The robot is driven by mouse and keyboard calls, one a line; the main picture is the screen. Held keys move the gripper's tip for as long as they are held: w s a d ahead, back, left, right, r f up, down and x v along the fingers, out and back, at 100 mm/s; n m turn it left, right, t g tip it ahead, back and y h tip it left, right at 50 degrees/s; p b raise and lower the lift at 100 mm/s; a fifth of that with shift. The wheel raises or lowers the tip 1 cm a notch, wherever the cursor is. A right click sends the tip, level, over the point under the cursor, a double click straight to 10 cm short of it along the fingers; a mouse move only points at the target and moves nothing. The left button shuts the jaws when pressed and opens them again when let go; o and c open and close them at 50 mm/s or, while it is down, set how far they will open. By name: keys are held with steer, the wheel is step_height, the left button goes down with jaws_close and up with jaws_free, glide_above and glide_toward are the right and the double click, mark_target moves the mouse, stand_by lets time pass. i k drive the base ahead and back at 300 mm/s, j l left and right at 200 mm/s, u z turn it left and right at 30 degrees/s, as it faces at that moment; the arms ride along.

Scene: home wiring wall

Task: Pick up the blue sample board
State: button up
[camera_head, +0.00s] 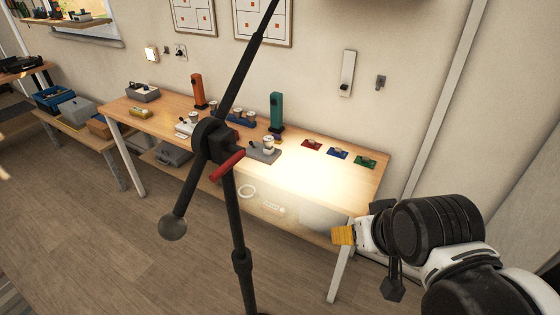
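The blue sample board (337,153) lies flat on the right part of the wooden workbench, with a small light-coloured part on top. It sits between a red board (312,143) to its left and a green board (365,161) to its right. My gripper (345,235) is at the lower right, in front of the bench's right end and apart from the blue board. A yellow piece shows at its end. The view does not show the finger gap clearly, so I cannot tell whether it is open or shut.
A black stand (238,215) with a slanted boom rises in front of the bench, left of my arm. A grey block (264,152) and a green upright tool (276,113) stand left of the boards. The bench (300,178) is bare in front of them.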

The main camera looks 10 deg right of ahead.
mark_target(336, 152)
steer(key=j+u, duration=0.3)
steer(key=u, duration=0.2)
steer(key=j+u, duration=0.25)
steer(key=u, duration=0.2)
steer(key=j+u, duration=0.3)
steer(key=u, duration=0.2)
steer(key=i+j+u, duration=0.15)
steer(key=u, duration=0.3)
steer(key=i+j+z, duration=0.1)
steer(key=i, duration=0.3)
steer(key=i+j, duration=0.3)
steer(key=i, duration=0.15)
steer(key=i+l+z, duration=0.25)
steer(key=z, duration=0.2)
steer(key=i+l+z, duration=0.15)
steer(key=z, duration=0.3)
steer(key=i+z, duration=0.65)
steer(key=z, duration=0.25)
steer(key=i+j+z, duration=0.25)
steer(key=z, duration=0.2)
steer(key=i+l+z, duration=0.15)
steer(key=i, duration=0.35)
